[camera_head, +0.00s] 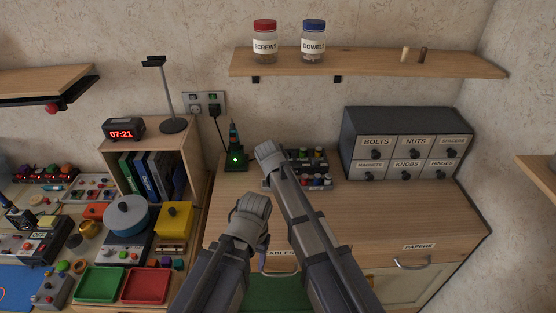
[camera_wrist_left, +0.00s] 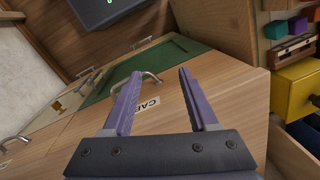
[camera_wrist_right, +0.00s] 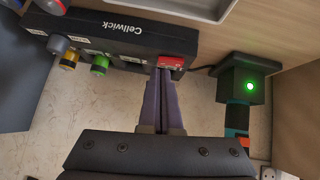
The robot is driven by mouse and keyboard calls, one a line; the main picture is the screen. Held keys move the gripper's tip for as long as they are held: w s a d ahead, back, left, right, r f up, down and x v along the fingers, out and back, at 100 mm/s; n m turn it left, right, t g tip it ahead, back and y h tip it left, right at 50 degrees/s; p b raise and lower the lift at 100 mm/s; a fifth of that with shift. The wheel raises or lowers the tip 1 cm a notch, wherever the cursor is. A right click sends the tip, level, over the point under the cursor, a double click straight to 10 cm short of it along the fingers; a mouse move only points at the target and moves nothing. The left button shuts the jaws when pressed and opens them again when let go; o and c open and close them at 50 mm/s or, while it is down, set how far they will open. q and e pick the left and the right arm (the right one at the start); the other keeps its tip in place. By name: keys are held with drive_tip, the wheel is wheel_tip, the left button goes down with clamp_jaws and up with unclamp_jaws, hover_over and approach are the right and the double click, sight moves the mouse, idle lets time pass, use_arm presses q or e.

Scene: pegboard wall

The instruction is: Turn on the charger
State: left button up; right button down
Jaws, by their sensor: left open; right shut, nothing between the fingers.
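The black charger (camera_head: 322,166), marked Cellwick, stands on the wooden worktop, with several coloured cells in it; my right arm hides part of it. In the right wrist view, the charger (camera_wrist_right: 125,35) has a red switch (camera_wrist_right: 178,62) at one end. My right gripper (camera_wrist_right: 167,72) is shut and empty, its fingertips at the switch; I cannot tell whether they touch. In the head view, its hand hides the switch. My left gripper (camera_wrist_left: 158,74) is open and empty, near the handle (camera_wrist_left: 150,78) of the cables drawer; its purple fingers partly show in the head view (camera_head: 264,244).
A black stand with a green light (camera_head: 236,159) holds a tool, left of the charger. A labelled drawer box (camera_head: 400,115) stands to the right. A shelf (camera_head: 370,63) with jars is above. The worktop's right front is clear.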

drive_tip(key=shift+w+d+f, duration=0.1)
drive_tip(key=shift+f, duration=0.15)
drive_tip(key=shift+f+b, duration=0.3)
drive_tip(key=shift+b, duration=0.05)
drive_tip(key=shift+d+r, duration=0.1)
